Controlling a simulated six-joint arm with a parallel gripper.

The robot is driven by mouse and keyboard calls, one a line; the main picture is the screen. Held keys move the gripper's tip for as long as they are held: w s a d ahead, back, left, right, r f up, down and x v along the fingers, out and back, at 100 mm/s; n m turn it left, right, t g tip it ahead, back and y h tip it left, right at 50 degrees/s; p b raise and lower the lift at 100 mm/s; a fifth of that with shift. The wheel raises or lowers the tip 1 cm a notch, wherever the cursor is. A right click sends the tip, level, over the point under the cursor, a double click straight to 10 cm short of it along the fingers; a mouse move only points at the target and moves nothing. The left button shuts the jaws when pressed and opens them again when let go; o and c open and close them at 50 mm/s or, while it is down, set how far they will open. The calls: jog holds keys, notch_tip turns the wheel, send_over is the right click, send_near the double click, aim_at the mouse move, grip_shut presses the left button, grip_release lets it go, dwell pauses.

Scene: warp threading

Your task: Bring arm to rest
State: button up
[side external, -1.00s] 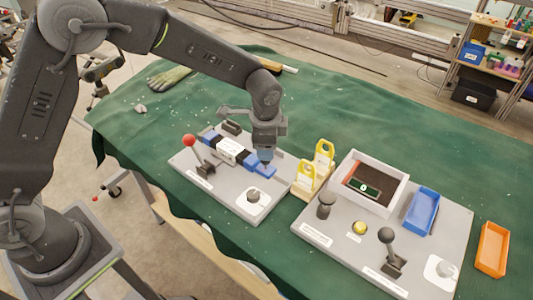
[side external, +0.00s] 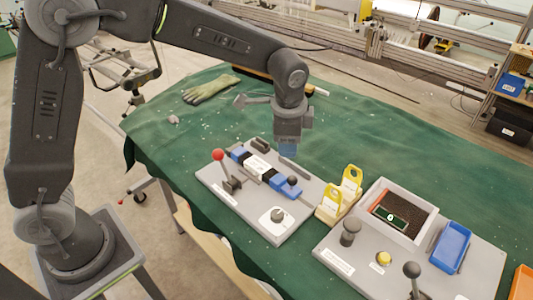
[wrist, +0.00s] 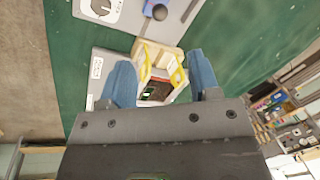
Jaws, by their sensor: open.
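My gripper (side external: 288,150) is raised above the green-covered table, over the far right part of the left grey board (side external: 258,222). In the wrist view its two blue fingers (wrist: 160,82) are spread apart with nothing held between them. The left board carries a blue, white and black slide (side external: 257,167), a red-knobbed lever (side external: 220,157), a black ball knob (side external: 292,181) and a round dial (side external: 278,215). In the side view the fingertips are apart from the board's parts.
Yellow-handled pieces (side external: 350,180) stand in a wooden holder right of the left board. The right grey board (side external: 340,255) bears a grey bin (side external: 410,196), a blue tray (side external: 451,245), a yellow button (side external: 383,258) and a black-knobbed lever (side external: 412,270). A glove (side external: 210,88) lies at the back.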

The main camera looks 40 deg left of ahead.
jog(key=s+a+r+n+t+h, duration=0.1)
jog(key=s+a+r+n, duration=0.2)
jog(key=s+r, duration=0.25)
jog(key=s+a+r+n+t, duration=0.1)
jog(key=s+a+r+n, duration=0.1)
jog(key=s+a+r, duration=0.35)
jog(key=s+a+f+n+t, duration=0.1)
jog(key=s+n, duration=0.4)
jog(key=s, duration=0.8)
jog(key=shift+s+f, duration=0.15)
jog(key=shift+f, duration=0.4)
jog(key=shift+o, duration=0.2)
jog(key=shift+a, duration=0.1)
dwell(0.6)
